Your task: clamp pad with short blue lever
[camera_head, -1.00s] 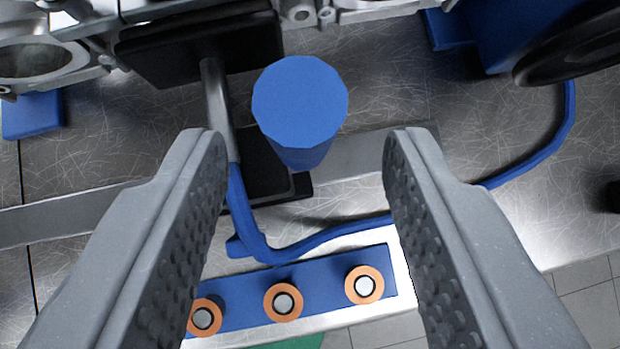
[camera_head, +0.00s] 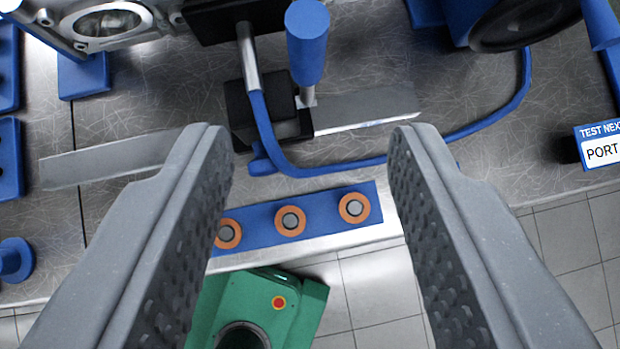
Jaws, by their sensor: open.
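The short blue lever (camera_head: 306,45) is a thick blue cylinder handle on a thin metal stem, rising from a black block (camera_head: 262,112) on the metal bench. A black pad (camera_head: 240,18) at the top edge is joined to a metal rod (camera_head: 248,58) and lies against or close to the engine part; I cannot tell if they touch. My gripper (camera_head: 310,140) is open and empty. Its fingers spread to the left and right below the lever, and the lever shows beyond the fingertips, apart from both.
A blue hose (camera_head: 350,166) curves across the bench. A blue strip (camera_head: 321,208) with orange-ringed buttons lies at the front edge. A green machine (camera_head: 262,305) stands below, over the tiled floor. A metal engine part (camera_head: 108,22) is at top left; a "PORT" sign (camera_head: 597,145) is at right.

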